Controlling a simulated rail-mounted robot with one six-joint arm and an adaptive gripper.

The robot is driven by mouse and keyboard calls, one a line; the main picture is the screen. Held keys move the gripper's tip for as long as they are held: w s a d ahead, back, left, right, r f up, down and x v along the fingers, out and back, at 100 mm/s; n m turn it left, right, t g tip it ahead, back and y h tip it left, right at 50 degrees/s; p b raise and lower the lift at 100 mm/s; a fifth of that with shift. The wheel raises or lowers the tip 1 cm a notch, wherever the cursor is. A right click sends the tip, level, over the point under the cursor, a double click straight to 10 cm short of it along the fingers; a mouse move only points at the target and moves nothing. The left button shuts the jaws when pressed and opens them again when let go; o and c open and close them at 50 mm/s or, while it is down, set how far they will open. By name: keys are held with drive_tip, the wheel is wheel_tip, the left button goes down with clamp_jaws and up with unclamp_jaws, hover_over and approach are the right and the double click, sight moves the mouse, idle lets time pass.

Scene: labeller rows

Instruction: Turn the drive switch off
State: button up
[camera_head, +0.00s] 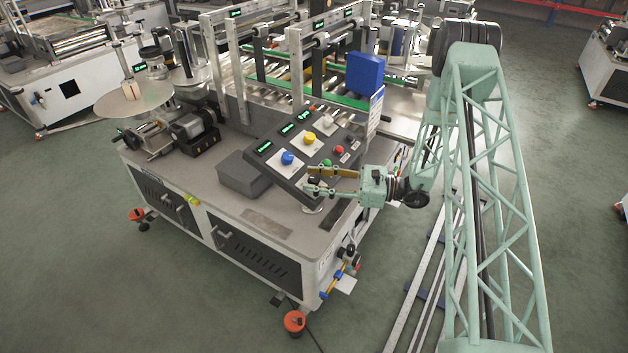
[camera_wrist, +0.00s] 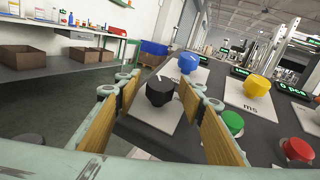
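The control panel (camera_head: 272,176) slopes on the near corner of the labeller. In the wrist view a black rotary knob (camera_wrist: 159,91) with a white pointer line sits on a pale square plate (camera_wrist: 152,116). I take it for the drive switch, but its label is not readable. My gripper (camera_head: 308,180) is open over the panel's near end. In the wrist view its two wood-coloured finger pads stand left and right of the black knob, with a gap on both sides. In the head view the fingers largely hide this knob.
A blue knob (camera_wrist: 187,62), a yellow knob (camera_wrist: 257,85), a green button (camera_wrist: 232,122) and a red button (camera_wrist: 298,150) stand close on the same panel. The green button is near the right finger. A grey block (camera_head: 243,174) lies left of the panel.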

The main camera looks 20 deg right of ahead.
drive_tip(key=c, duration=0.9)
drive_tip(key=shift+n+g+y+b, duration=0.3)
drive_tip(key=shift+n+g+b, duration=0.2)
drive_tip(key=shift+n+g, duration=0.55)
drive_tip(key=o, duration=0.9)
drive_tip(key=shift+d, duration=0.1)
drive_tip(key=v, duration=1.2)
